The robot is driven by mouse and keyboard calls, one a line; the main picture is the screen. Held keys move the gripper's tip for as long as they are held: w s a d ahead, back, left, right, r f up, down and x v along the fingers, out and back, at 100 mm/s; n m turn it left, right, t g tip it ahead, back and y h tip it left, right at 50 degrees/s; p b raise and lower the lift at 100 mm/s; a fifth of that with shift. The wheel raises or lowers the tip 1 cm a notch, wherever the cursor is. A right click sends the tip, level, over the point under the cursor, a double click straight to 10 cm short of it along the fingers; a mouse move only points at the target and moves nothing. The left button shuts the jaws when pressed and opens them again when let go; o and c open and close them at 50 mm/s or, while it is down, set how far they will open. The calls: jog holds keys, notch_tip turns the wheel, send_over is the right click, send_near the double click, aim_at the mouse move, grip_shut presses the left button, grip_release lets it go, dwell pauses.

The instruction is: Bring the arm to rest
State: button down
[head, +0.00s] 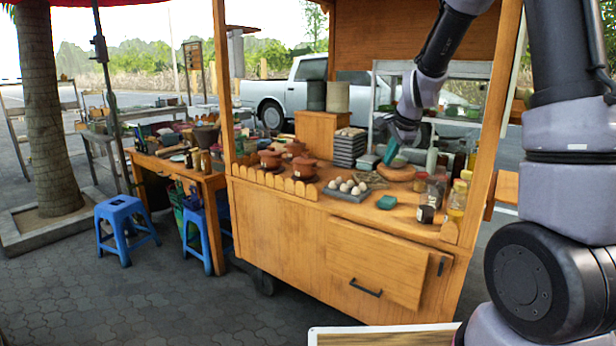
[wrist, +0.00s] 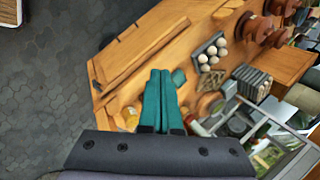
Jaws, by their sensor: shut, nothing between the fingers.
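My gripper (head: 390,158) hangs over the back of the wooden cart's counter, to the right of the stacked dark trays, with its teal fingers pointing down. In the wrist view the two teal fingers (wrist: 160,74) lie side by side, shut, with nothing between them. My arm reaches in from the upper right of the head view, under the cart's roof.
Near the gripper are dark stacked trays (head: 349,148), an egg tray (head: 347,195), a small green block (head: 387,202), clay pots (head: 304,168) and several bottles and jars (head: 457,202). A wooden post (head: 487,130) stands to the right. Paved ground (head: 150,300) is open at front left.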

jog(key=s+r+n, duration=0.5)
jog(key=s+r, duration=0.8)
jog(key=s+r+n, duration=0.2)
jog(key=s, duration=0.6)
jog(key=s+d+r+n+t, duration=0.1)
jog(key=s+n, duration=0.2)
jog(key=s, duration=0.6)
jog(key=shift+d+r+t, duration=0.2)
jog(key=shift+r+t, duration=0.1)
jog(key=shift+r, duration=0.05)
